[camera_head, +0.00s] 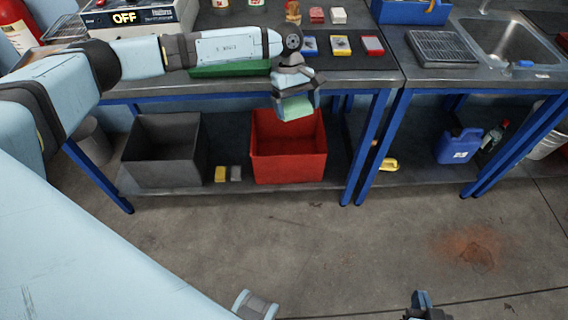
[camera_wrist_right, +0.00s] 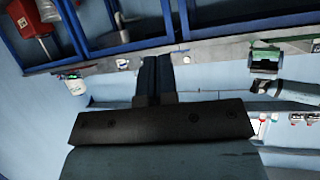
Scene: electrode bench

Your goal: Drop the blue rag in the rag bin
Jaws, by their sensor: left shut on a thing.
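My left gripper (camera_head: 297,103) hangs over the red bin (camera_head: 288,165), reached by my arm from the left. It is shut on a pale green, cloth-like piece (camera_head: 300,117), which hangs at the bin's mouth near its far rim. I see no clearly blue rag; this piece looks green rather than blue. A dark grey bin (camera_head: 163,165) stands to the left of the red one. I cannot read a label on either bin. My right gripper (camera_wrist_right: 157,75) has its two dark fingers together with nothing seen between them. Part of it shows at the bottom edge of the head view (camera_head: 424,304).
The bins stand on a low shelf under the workbench (camera_head: 345,78), whose blue legs frame the opening. Yellow and grey blocks (camera_head: 228,174) lie between the bins. A blue jug (camera_head: 459,146) stands under the sink (camera_head: 510,45). The floor in front is clear, with a rusty stain (camera_head: 475,248).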

